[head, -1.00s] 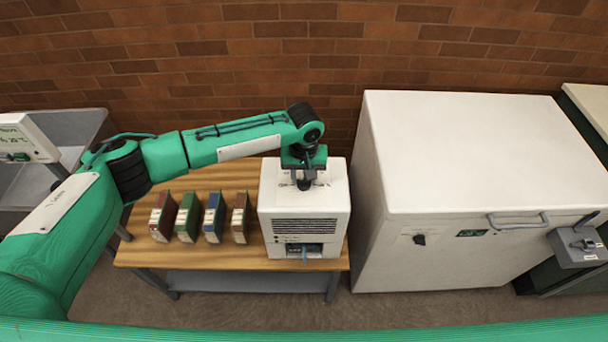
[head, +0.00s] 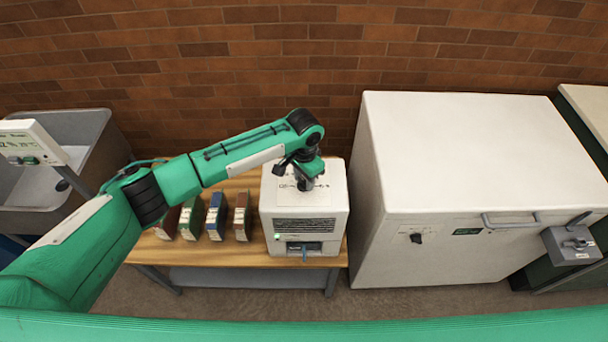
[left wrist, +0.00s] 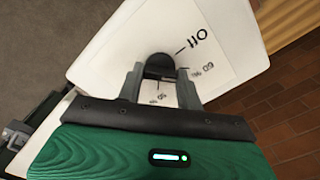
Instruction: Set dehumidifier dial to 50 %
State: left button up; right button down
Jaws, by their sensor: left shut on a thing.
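The white dehumidifier (head: 335,225) stands at the right end of the wooden table, with its grille and a small green light on the front. Its dial plate (left wrist: 215,45) is on top, with a dark round dial (left wrist: 159,62) and marks that read off, 60 % and, partly covered, what looks like 50 %. My left gripper (head: 305,184) is over the plate from above. In the left wrist view its fingers (left wrist: 160,74) are shut on the dial's sides. The dial's pointer is not clear to me. My right gripper is not in view.
Several coloured box files (head: 215,217) stand on the table (head: 255,258) left of the dehumidifier. A large white cabinet (head: 480,150) with a handle stands close on the right. A grey basin (head: 85,130) and a white display panel (head: 30,145) are at the far left. A brick wall is behind.

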pick_arm(q)
jog(key=m, duration=0.4)
jog(key=shift+r+m, duration=0.1)
jog(key=shift+m, duration=0.3)
jog(key=m, duration=0.3)
jog(key=shift+m+p, duration=0.3)
jog(key=m, duration=0.4)
jog(key=shift+m+b, duration=0.4)
jog(key=shift+m, duration=1.7)
jog(key=o, duration=1)
